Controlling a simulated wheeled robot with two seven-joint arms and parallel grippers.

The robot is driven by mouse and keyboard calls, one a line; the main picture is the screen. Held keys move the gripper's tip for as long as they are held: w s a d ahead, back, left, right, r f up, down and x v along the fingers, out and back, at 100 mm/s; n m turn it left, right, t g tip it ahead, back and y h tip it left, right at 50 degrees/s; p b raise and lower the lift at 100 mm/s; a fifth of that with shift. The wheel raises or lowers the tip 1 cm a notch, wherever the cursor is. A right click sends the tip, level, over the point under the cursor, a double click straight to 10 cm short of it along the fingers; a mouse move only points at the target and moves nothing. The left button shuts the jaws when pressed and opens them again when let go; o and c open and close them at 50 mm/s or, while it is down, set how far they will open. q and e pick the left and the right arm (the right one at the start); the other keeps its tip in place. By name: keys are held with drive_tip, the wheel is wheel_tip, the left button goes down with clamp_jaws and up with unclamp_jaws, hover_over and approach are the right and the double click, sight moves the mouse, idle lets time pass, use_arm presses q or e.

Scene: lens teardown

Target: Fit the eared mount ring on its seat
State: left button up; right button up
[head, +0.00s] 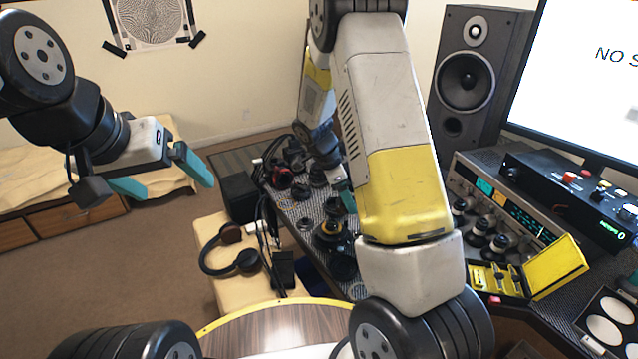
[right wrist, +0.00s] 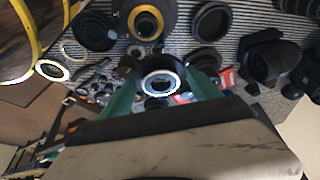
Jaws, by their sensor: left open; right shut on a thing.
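My right gripper (right wrist: 166,72) shows in the right wrist view with its teal fingers closed on the mount ring (right wrist: 161,73), a pale bright ring with a dark centre. The fingers stand on either side of it; its ears are hard to make out. A black lens body with a yellow ring (right wrist: 147,9) stands just beyond it, apart from it in this view. This body also shows in the head view (head: 331,241). There my forearm largely hides the right gripper (head: 345,190). My left gripper (head: 172,190) is open and empty, over the floor at the left.
Several dark lens parts and caps, such as a round cap (right wrist: 96,31), lie around on the striped mat (right wrist: 180,42). Headphones (head: 232,263) lie on a pale surface left of the bench. A yellow case (head: 553,266), black console (head: 570,185) and speaker (head: 470,80) stand at the right.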

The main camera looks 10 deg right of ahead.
sight(331, 223)
drive_tip(key=a+m, duration=0.1)
drive_tip(key=a+m+g, duration=0.1)
drive_tip(key=a+m, duration=0.2)
drive_tip(key=shift+a+r+g, duration=0.3)
drive_tip(key=shift+a+g, duration=0.1)
drive_tip(key=shift+y, duration=0.3)
drive_tip(key=shift+s+f, duration=0.1)
drive_tip(key=shift+f, duration=3.5)
drive_tip(key=shift+a+f, duration=0.15)
drive_tip(key=shift+f, duration=0.05)
drive_tip(key=shift+r, duration=0.15)
drive_tip(key=shift+m, duration=0.3)
